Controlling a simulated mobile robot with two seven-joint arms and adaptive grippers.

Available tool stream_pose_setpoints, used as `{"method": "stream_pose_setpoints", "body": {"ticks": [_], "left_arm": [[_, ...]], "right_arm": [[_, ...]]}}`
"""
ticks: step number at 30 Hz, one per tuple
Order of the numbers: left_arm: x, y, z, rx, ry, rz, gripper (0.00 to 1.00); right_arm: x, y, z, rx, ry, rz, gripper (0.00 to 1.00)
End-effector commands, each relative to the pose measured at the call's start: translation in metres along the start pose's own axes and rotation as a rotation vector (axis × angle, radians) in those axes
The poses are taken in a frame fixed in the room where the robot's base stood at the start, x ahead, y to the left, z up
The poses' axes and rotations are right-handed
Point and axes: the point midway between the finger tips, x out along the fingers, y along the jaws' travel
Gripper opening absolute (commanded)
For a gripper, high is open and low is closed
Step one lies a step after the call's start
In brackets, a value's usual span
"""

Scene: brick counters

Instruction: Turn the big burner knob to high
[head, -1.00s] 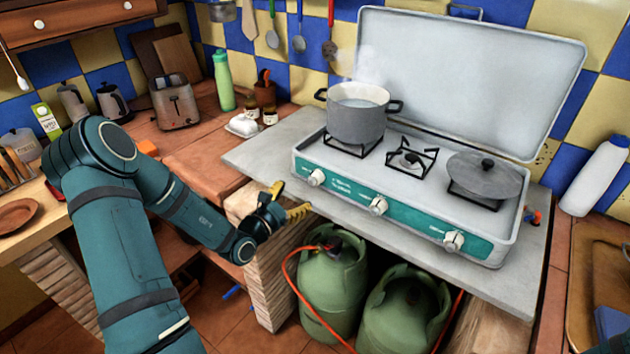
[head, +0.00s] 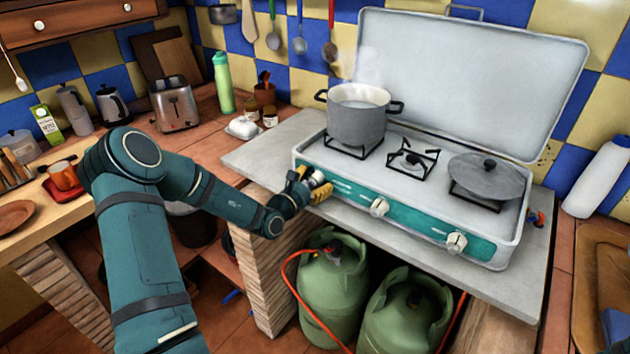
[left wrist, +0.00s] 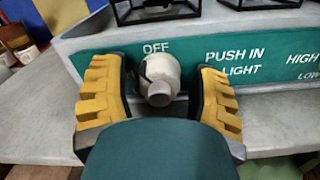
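The stove (head: 410,220) is a grey camping cooker with a green front panel and three white knobs. The left knob (head: 317,179) sits below the pot's burner. My left gripper (head: 311,186) is at this knob, with its yellow fingers on either side. In the left wrist view the left knob (left wrist: 158,78) stands between the open fingers (left wrist: 160,97), with a gap on each side. The word OFF is above it, with PUSH IN, LIGHT, HIGH and LOW to the right. The middle knob (head: 379,207) and right knob (head: 456,242) are free. My right gripper is not in view.
A steaming grey pot (head: 358,120) stands on the left burner. A lid (head: 487,178) lies on the right burner; the middle burner (head: 410,160) is bare. Green gas bottles (head: 333,285) with a red hose stand below the grey counter (head: 262,150).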

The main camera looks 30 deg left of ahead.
Motion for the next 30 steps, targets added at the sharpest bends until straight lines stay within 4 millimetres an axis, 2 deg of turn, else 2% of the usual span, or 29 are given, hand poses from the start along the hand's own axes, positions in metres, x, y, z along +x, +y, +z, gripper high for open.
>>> {"method": "stream_pose_setpoints", "body": {"ticks": [1,4,5,11,17,28,30], "left_arm": [[0.0,0.0,0.0,0.0,0.0,0.0,0.39],[0.0,0.0,0.0,0.0,0.0,0.0,0.04],[0.0,0.0,0.0,0.0,0.0,0.0,0.01],[0.0,0.0,0.001,-0.007,-0.001,0.0,0.01],[0.0,0.001,0.003,-0.063,-0.001,-0.001,0.0],[0.001,0.002,0.006,-0.347,-0.002,0.0,0.0],[0.0,0.002,0.005,-0.414,0.0,0.0,0.0]], "right_arm": [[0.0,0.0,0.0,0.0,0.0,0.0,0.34],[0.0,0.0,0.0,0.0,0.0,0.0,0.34],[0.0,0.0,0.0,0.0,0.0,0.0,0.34],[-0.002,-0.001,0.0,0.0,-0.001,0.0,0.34],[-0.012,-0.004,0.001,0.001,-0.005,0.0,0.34],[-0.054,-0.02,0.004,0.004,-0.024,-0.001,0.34],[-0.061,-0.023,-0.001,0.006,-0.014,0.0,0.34]]}}
